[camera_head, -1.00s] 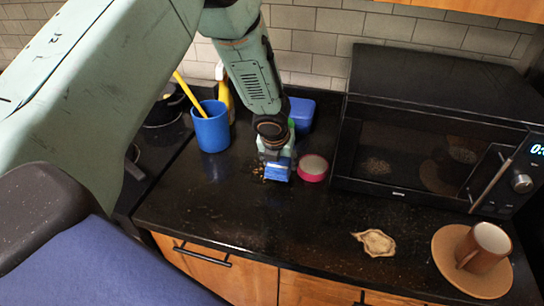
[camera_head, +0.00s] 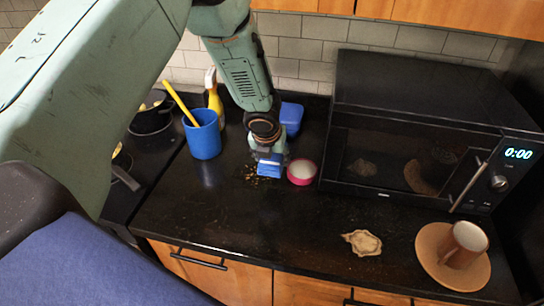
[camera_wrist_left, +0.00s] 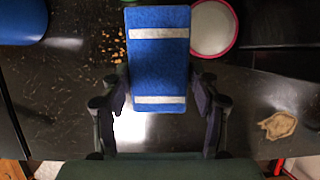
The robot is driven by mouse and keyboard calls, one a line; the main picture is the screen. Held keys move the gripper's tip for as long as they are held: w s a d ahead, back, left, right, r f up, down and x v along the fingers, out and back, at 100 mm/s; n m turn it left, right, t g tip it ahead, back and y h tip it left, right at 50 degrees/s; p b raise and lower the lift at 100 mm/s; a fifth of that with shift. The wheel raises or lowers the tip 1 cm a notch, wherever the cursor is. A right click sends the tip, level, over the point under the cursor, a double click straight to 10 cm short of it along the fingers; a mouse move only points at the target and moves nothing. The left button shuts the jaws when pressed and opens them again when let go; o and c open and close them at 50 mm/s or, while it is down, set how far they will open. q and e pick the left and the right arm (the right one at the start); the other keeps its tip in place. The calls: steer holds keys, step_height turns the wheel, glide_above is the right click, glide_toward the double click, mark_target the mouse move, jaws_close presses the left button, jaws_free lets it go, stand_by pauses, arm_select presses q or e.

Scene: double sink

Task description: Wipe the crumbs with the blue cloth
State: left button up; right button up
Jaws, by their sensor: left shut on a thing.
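The blue cloth (camera_head: 269,169) is a small folded blue block with white stripes; it also shows in the left wrist view (camera_wrist_left: 159,65). My left gripper (camera_head: 268,157) is shut on it, with one finger on each side in the wrist view (camera_wrist_left: 160,90). The cloth is low over the black counter; I cannot tell whether it touches it. Yellow-brown crumbs (camera_wrist_left: 118,38) lie on the counter just left of the cloth. They also show in the head view (camera_head: 249,176). Some may be hidden under the cloth. My right gripper is not in view.
A pink-rimmed round dish (camera_head: 301,172) stands close right of the cloth. A blue cup (camera_head: 203,140) with a yellow stick, a yellow spray bottle (camera_head: 215,103) and a blue box (camera_head: 291,116) stand behind. A microwave (camera_head: 420,150) is right. The front counter holds a beige scrap (camera_head: 363,242) and a saucer (camera_head: 431,265) with a mug (camera_head: 464,243).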

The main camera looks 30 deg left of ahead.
arm_select(q)
step_height(320, 180, up, 2)
steer(key=shift+r+p, duration=0.15)
steer(key=shift+p, duration=0.75)
steer(key=shift+w+r+p, duration=0.1)
steer(key=shift+r+p, duration=0.2)
steer(key=shift+r, duration=1.15)
steer(key=shift+f, duration=0.1)
